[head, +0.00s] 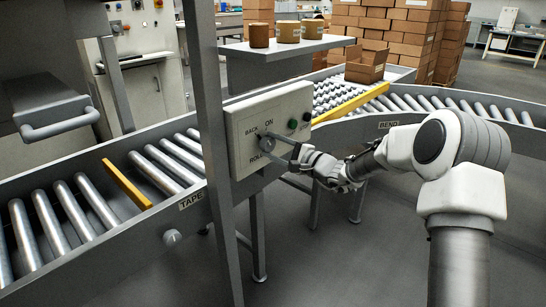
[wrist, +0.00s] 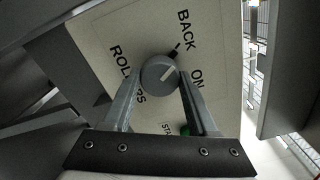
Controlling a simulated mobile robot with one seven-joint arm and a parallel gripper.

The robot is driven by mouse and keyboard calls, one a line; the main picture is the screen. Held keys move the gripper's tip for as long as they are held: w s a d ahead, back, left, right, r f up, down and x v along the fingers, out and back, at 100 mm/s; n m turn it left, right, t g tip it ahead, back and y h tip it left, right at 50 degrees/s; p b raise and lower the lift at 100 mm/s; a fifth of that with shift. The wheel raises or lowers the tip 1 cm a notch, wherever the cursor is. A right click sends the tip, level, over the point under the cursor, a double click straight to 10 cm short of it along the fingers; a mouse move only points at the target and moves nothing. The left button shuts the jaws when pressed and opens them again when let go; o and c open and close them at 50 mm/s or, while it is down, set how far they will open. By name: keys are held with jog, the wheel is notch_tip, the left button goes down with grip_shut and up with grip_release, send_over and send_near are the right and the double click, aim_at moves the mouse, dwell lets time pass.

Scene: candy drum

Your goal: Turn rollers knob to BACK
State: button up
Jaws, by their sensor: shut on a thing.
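The grey rollers knob (head: 267,144) is on the pale control panel (head: 238,121) in the head view, partly hidden by my gripper (head: 277,149). In the wrist view the round knob (wrist: 159,73) lies between the two fingers of my gripper (wrist: 160,88), which is shut on it. A short dark mark sits at the knob's upper right edge, on the BACK side. The word ROLLERS is printed on the knob's other side.
A green button (head: 292,124) sits right of the knob on the panel. A grey upright post (head: 207,130) stands just left of the panel. Roller conveyors (head: 166,167) run on both sides. Open floor lies below my arm.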

jog(key=shift+f+n+b, duration=0.1)
jog(key=shift+n+b, duration=0.3)
jog(key=o, duration=1.4)
jog(key=shift+d, duration=0.1)
jog(key=p+v, duration=0.3)
jog(key=v, duration=1.4)
jog(key=shift+s+d, duration=0.15)
jog(key=shift+s, duration=0.05)
